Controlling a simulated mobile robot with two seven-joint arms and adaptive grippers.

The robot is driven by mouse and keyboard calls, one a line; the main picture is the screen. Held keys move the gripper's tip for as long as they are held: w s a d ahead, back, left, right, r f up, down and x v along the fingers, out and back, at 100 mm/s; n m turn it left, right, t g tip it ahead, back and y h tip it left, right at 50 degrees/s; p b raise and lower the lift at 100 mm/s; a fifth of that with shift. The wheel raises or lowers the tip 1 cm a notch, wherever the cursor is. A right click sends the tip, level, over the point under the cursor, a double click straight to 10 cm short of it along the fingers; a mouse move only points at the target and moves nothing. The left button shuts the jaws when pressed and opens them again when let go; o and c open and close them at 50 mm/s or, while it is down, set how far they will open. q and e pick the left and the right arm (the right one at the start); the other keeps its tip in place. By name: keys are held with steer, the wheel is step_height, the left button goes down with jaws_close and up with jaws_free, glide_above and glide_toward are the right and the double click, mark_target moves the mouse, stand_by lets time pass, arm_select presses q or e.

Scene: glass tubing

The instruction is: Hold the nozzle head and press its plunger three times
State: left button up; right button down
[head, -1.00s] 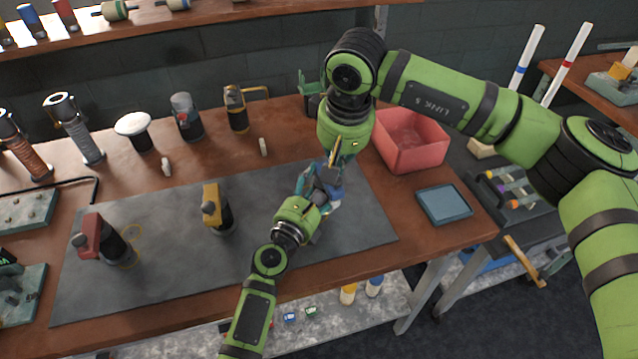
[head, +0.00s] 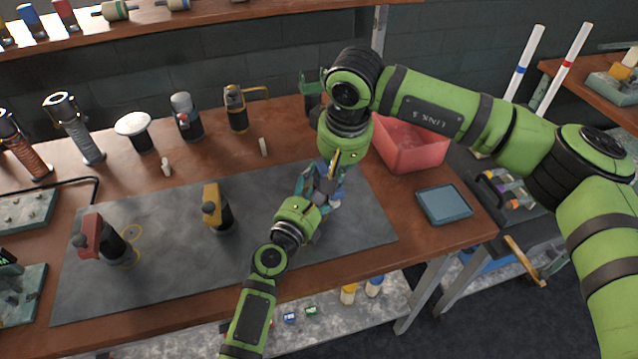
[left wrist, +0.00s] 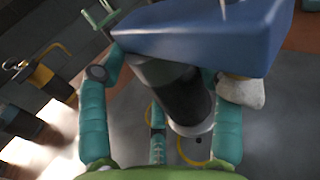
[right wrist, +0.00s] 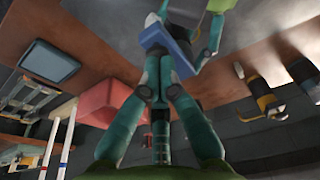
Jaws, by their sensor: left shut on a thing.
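The nozzle head, with a blue top (left wrist: 205,35) and a dark round body (left wrist: 178,92), is between the teal fingers of my left gripper (left wrist: 160,115), which is shut on it above the grey mat. In the head view it is mostly hidden by the fingers of my left gripper (head: 318,190). My right gripper (head: 333,170) comes down from above, close to the blue top. In the right wrist view, the fingers of my right gripper (right wrist: 160,82) are drawn together just by the blue part (right wrist: 166,40). Contact is unclear, and I cannot make out the plunger.
On the grey mat (head: 150,255) stand a yellow-topped nozzle head (head: 216,208) and a red-topped one (head: 100,240). A red bin (head: 410,145) and a blue-grey tray (head: 444,204) are to the right. Several dark-bodied items line the back of the table.

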arm_select(q)
steer(key=shift+f, duration=0.1)
arm_select(e)
steer(key=shift+f, duration=0.45)
steer(key=shift+r, duration=0.85)
steer(key=shift+f, duration=0.3)
steer(key=shift+f, duration=0.5)
steer(key=shift+r, duration=0.8)
steer(key=shift+f, duration=0.2)
